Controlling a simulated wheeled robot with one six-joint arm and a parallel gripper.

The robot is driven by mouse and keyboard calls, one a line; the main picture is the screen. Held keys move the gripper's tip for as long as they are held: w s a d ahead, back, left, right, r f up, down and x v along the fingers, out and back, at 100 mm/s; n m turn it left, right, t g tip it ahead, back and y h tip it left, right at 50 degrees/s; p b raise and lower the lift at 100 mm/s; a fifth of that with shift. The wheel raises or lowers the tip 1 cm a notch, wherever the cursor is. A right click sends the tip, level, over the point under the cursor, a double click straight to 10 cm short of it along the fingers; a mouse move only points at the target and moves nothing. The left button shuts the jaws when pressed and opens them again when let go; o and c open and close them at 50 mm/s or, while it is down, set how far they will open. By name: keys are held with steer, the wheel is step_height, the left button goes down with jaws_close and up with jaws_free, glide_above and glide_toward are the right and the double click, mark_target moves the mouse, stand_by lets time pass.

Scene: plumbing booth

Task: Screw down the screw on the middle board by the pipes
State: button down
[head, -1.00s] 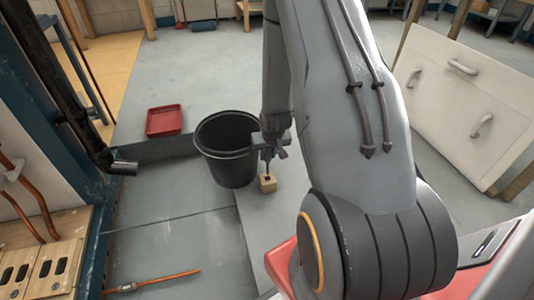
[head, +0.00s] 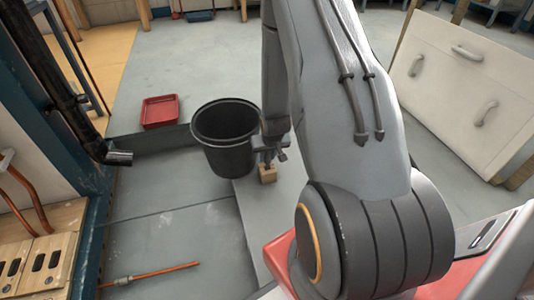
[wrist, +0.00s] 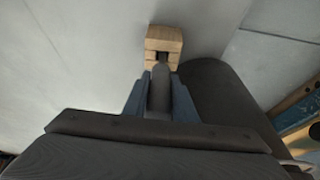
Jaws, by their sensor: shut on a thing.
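My gripper (head: 269,152) is low over the grey floor, just right of the black bucket. It is shut on a dark grey rod-shaped tool, which shows between the blue-grey fingers in the wrist view (wrist: 159,88). The tool points at a small wooden block (head: 267,173) with a dark slot, also in the wrist view (wrist: 164,42). I cannot tell whether the tool sits in the slot. Wooden boards (head: 39,262) with black slots lie at the lower left, beside copper pipes (head: 28,195). I cannot make out the screw.
The black bucket (head: 222,152) stands close to the block and gripper. A red tray (head: 160,112) lies farther back. A loose copper pipe (head: 160,271) lies on the floor in front. A white drawer panel (head: 470,80) stands at the right. Open floor lies between boards and bucket.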

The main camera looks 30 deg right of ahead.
steer(key=shift+f, duration=0.1)
steer(key=c, duration=1.4)
jaws_free()
